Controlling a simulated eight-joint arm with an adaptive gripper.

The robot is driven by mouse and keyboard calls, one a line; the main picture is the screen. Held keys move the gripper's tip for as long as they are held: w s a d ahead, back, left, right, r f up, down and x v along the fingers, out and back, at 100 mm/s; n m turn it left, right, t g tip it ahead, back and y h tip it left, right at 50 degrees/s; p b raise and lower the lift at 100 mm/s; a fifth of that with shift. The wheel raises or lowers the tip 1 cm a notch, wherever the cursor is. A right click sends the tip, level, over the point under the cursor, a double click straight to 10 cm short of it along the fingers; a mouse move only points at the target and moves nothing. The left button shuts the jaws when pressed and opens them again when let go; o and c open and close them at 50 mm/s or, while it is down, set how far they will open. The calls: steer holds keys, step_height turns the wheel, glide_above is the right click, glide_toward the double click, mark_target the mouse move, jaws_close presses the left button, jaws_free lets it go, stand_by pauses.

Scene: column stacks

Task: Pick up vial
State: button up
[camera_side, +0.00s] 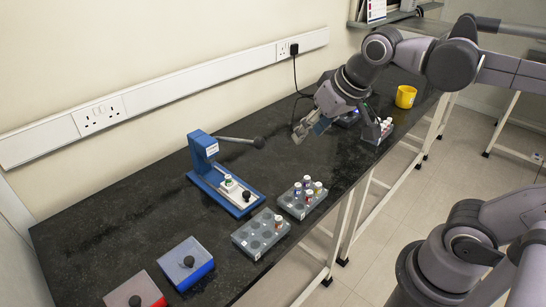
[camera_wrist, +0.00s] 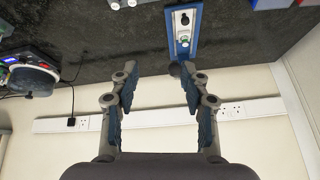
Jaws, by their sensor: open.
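Several small capped vials (camera_side: 307,180) stand in a grey rack (camera_side: 290,210) on the dark bench. One white vial (camera_side: 228,180) stands on the blue lever press (camera_side: 206,160); the press (camera_wrist: 172,35) and its white vial (camera_wrist: 184,43) also show at the top of the wrist view. More white-capped vials (camera_side: 386,121) sit in a rack at the back, partly hidden by my arm. My gripper (camera_side: 309,129) is open and empty above the bench, behind and right of the press. In the wrist view my gripper (camera_wrist: 155,75) has its fingers wide apart, with nothing between them.
A second grey rack (camera_side: 260,233) with empty wells is in front. Blue (camera_side: 186,263) and red (camera_side: 134,291) boxes with black knobs lie at the front left. The press's lever (camera_side: 238,140) sticks out towards my gripper. A yellow cup (camera_side: 405,96) stands at the back.

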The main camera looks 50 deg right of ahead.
steer(key=w+a+r+m+g+h, duration=0.1)
steer(key=w+a+r+m, duration=0.15)
steer(key=w, duration=0.25)
steer(key=w+a+r+m+g, duration=0.1)
steer(key=w+m+g, duration=0.15)
steer(key=w, duration=0.35)
steer(key=m+g+h, duration=0.1)
steer(key=m+h, duration=0.1)
steer(key=m, duration=0.4)
glide_above(228, 176)
steer(key=s+a, duration=0.2)
steer(key=s, duration=0.1)
step_height(228, 176, down, 4)
steer(key=shift+w+d+f+m+g+h, duration=0.15)
steer(key=shift+w+f+m, duration=0.3)
steer(key=shift+f, duration=3.1)
steer(key=shift+w+d+f+m+g+h, duration=0.1)
steer(key=shift+w+d+f+m+h, duration=0.3)
steer(key=shift+f, duration=3.15)
steer(key=shift+w+d+f+m+g+h, duration=0.1)
steer(key=shift+w+f+m, duration=0.45)
steer(key=shift+f, duration=3)
steer(key=c, duration=0.9)
jaws_close()
